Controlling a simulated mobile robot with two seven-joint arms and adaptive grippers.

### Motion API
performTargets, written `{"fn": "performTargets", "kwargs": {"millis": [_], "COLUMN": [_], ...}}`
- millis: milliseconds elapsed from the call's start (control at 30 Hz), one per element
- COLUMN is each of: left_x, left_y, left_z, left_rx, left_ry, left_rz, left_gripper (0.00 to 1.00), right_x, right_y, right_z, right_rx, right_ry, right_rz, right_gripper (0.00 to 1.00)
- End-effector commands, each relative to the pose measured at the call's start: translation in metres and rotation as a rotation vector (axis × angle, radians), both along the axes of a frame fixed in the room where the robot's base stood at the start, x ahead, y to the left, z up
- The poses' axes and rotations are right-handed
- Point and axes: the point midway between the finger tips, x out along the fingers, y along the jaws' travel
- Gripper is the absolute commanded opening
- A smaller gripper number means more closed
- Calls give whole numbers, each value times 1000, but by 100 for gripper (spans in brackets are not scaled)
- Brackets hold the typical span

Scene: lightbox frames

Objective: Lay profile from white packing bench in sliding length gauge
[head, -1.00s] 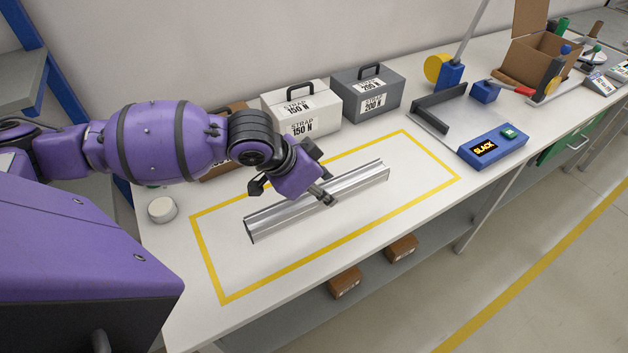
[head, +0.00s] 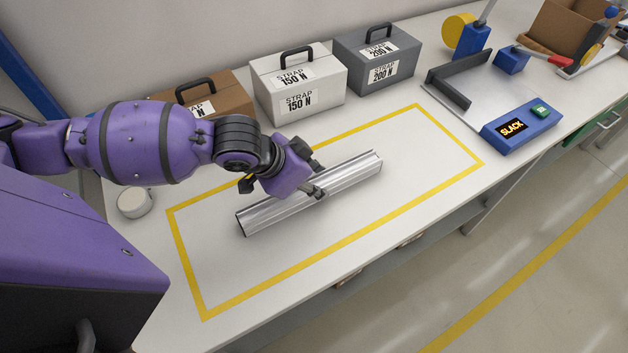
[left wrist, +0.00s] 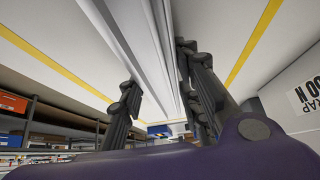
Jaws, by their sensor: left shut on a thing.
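The profile (head: 346,180) is a silver, grooved metal bar lying slantwise over the taped area of the white packing bench (head: 250,290). My left gripper (head: 318,193) is shut on it near its middle. In the left wrist view the profile (left wrist: 150,50) runs between the fingers of the gripper (left wrist: 165,100). I cannot tell whether the profile touches the bench or hangs just above it. The sliding length gauge appears to be the grey plate (head: 490,90) with a dark upright rail, a blue block and a blue box reading SLACK, at the right. My right gripper is not in view.
Brown (head: 225,92), white (head: 325,72) and grey (head: 398,70) strap cases stand along the wall. A round white object (head: 134,203) sits at the left. A cardboard box (head: 565,30) stands at the far right. The yellow tape (head: 450,135) outlines otherwise clear bench.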

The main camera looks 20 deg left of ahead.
Motion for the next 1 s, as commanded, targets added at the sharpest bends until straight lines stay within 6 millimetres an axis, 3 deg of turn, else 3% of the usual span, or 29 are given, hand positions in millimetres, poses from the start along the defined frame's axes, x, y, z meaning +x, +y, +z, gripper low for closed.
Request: {"fn": "performTargets", "kwargs": {"millis": [100, 333, 367, 500, 800, 1000], "left_x": [0, 0, 0, 0, 0, -10], "left_y": [0, 0, 1, 0, 1, 9], "left_z": [2, 0, -1, -1, 1, 22], "left_rx": [1, 0, 2, 2, 2, 4], "left_ry": [-1, -1, 0, 0, -1, -2], "left_rz": [1, 1, 0, 0, 0, 0], "left_gripper": [0, 0, 35, 50, 50, 50], "right_x": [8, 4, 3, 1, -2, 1], "right_y": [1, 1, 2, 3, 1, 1], "right_z": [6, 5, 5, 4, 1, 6], "right_rx": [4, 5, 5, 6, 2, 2], "right_ry": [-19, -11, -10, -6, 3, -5], "right_rz": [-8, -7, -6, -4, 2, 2], "right_gripper": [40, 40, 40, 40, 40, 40]}}
